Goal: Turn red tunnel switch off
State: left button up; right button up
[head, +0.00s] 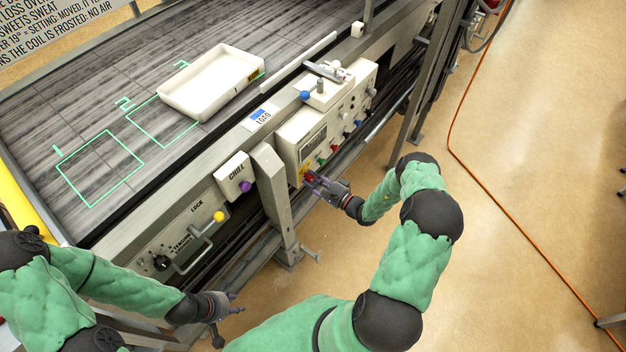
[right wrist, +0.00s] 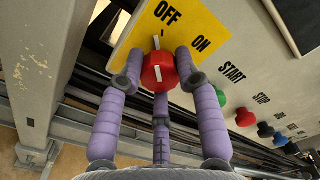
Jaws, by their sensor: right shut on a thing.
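The red switch (right wrist: 160,72) sits on a yellow label (right wrist: 185,30) marked OFF and ON in the right wrist view. The white line on its face points up the label, nearer OFF than ON. My right gripper (right wrist: 157,78) has its purple fingers around the red switch, touching its sides. In the head view my right gripper (head: 314,180) is at the lower left corner of the control box (head: 310,135) and partly hides the switch. My left gripper (head: 236,302) hangs low at the bottom, its fingers apart and empty.
Green (right wrist: 245,117) and blue (right wrist: 281,139) buttons lie right of the switch. A CHILL box (head: 234,177) and a lever with a yellow knob (head: 219,216) are left of a metal post (head: 270,185). A white tray (head: 212,85) rests on the belt. Open floor lies right.

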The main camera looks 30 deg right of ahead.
jog(key=shift+a+r+n, duration=0.15)
jog(key=shift+a+n, duration=0.1)
jog(key=shift+n, duration=0.35)
jog(key=shift+s+a, duration=0.1)
jog(key=shift+a, duration=0.05)
jog(key=o, duration=1.2)
jog(key=shift+c, duration=0.2)
jog(key=shift+s+d, duration=0.3)
jog(key=v, duration=1.1)
jog(key=shift+s, duration=0.15)
